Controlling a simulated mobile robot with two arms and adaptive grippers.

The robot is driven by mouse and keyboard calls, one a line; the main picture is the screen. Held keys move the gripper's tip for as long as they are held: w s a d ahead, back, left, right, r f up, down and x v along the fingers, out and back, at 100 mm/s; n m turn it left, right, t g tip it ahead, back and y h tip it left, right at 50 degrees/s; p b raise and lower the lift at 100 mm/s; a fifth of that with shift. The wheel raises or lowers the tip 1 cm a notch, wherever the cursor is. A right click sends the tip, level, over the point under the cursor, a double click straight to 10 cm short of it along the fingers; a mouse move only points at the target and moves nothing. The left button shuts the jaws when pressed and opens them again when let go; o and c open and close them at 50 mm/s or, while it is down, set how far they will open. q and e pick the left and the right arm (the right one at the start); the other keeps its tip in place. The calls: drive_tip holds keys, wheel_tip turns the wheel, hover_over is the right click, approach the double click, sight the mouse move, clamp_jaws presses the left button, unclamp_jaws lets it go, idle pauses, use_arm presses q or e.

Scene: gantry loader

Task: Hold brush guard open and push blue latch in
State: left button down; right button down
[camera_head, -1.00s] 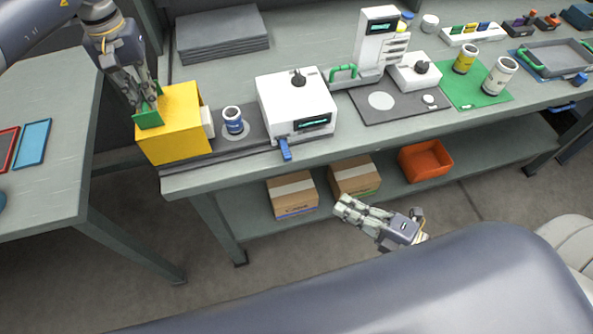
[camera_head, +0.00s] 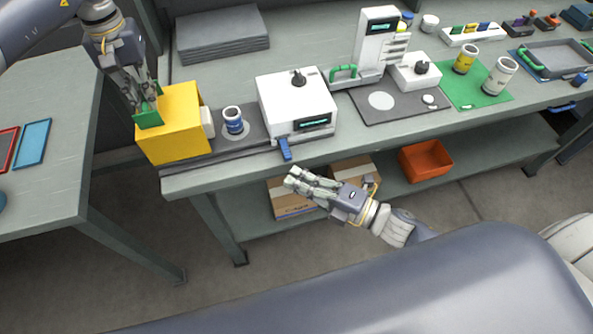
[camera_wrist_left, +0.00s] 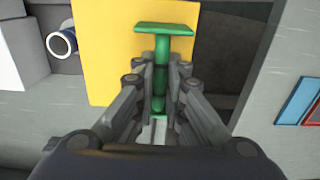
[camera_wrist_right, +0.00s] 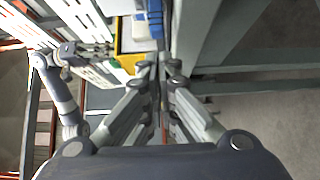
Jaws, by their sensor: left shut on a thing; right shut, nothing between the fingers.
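The yellow guard (camera_head: 178,125) is a box at the left end of the bench, with a green T-shaped handle (camera_head: 148,117) on its left side. My left gripper (camera_head: 146,104) is shut on this handle; the handle's stem (camera_wrist_left: 161,78) shows between the fingers in the left wrist view, against the yellow guard (camera_wrist_left: 105,60). The blue latch (camera_head: 285,148) sticks out from the lower front of the white machine (camera_head: 297,103). It also shows in the right wrist view (camera_wrist_right: 155,20), beyond the fingertips. My right gripper (camera_head: 290,177) is shut and empty, in front of the bench, apart from the latch.
A blue-and-white cup (camera_head: 233,120) stands between the guard and the machine. Cardboard boxes (camera_head: 290,203) and an orange bin (camera_head: 425,160) sit on the lower shelf. The bench's front edge (camera_head: 240,173) lies close to my right gripper. Open floor lies to the right.

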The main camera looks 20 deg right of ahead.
drive_tip(key=shift+w, duration=0.95)
drive_tip(key=shift+w, duration=1.5)
use_arm(q)
drive_tip(key=shift+r, duration=0.1)
use_arm(e)
drive_tip(key=shift+w+d, duration=0.1)
drive_tip(key=shift+d, duration=0.05)
drive_tip(key=shift+s, duration=0.45)
approach(290, 159)
drive_tip(key=s, duration=0.5)
drive_tip(key=shift+d+f, duration=0.1)
drive_tip(key=shift+d, duration=0.15)
